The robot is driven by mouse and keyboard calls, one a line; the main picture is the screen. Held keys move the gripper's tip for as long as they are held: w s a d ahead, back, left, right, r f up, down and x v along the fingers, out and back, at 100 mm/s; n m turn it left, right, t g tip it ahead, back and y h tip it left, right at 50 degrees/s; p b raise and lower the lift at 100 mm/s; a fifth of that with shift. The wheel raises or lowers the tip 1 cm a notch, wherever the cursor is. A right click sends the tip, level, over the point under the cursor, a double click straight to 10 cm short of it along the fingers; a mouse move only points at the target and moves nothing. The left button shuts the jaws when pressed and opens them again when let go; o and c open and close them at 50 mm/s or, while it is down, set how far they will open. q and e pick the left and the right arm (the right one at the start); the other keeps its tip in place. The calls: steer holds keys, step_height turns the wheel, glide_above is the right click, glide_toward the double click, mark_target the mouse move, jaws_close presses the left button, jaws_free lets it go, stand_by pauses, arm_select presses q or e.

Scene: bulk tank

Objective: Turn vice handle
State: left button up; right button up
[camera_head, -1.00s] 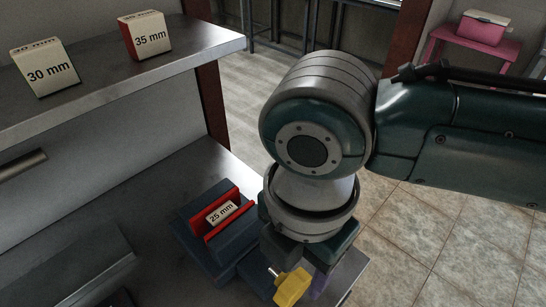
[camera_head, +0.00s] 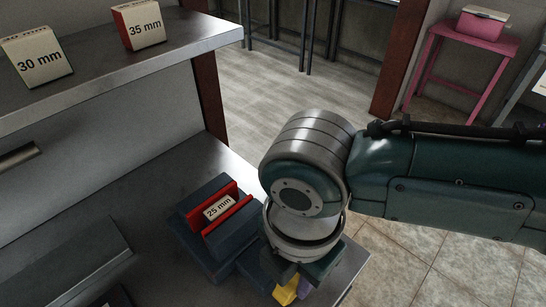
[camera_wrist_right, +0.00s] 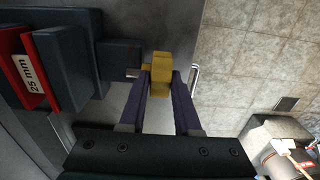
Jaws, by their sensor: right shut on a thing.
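The dark blue vice (camera_head: 209,255) with red jaws stands on the grey bench, with a block labelled 25 mm (camera_head: 218,207) between the jaws. It also shows at the left of the right wrist view (camera_wrist_right: 75,60). The yellow vice handle (camera_wrist_right: 159,72) is at the vice's near right end. My right gripper (camera_wrist_right: 161,78) has its two purple fingers on either side of the handle and is shut on it. In the head view the handle (camera_head: 285,294) is partly hidden by my right gripper (camera_head: 294,286). My left gripper is not in view.
Blocks labelled 30 mm (camera_head: 37,56) and 35 mm (camera_head: 140,25) stand on the raised shelf (camera_head: 110,68). The bench edge is close beside the vice, with tiled floor beyond. A pink stool (camera_head: 463,45) stands at the back right.

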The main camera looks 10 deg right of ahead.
jaws_close()
steer(key=shift+s+a+r+t+h+p, duration=0.1)
steer(key=shift+s+a+t+h+p, duration=0.1)
steer(key=shift+t+h+p, duration=0.25)
steer(key=shift+a+t+h, duration=0.15)
steer(key=shift+t+h, duration=0.2)
steer(key=shift+h, duration=0.3)
steer(key=shift+s+a+f+t+h, duration=0.1)
steer(key=shift+f+t+h, duration=0.05)
steer(key=shift+t+h, duration=0.2)
steer(key=shift+s+a+f+t+h, duration=0.1)
steer(key=shift+t+h, duration=0.15)
steer(key=shift+h, duration=0.2)
steer(key=shift+s+a+f+t+h+b, duration=0.1)
steer(key=shift+t+h+b, duration=0.5)
steer(key=shift+h, duration=0.3)
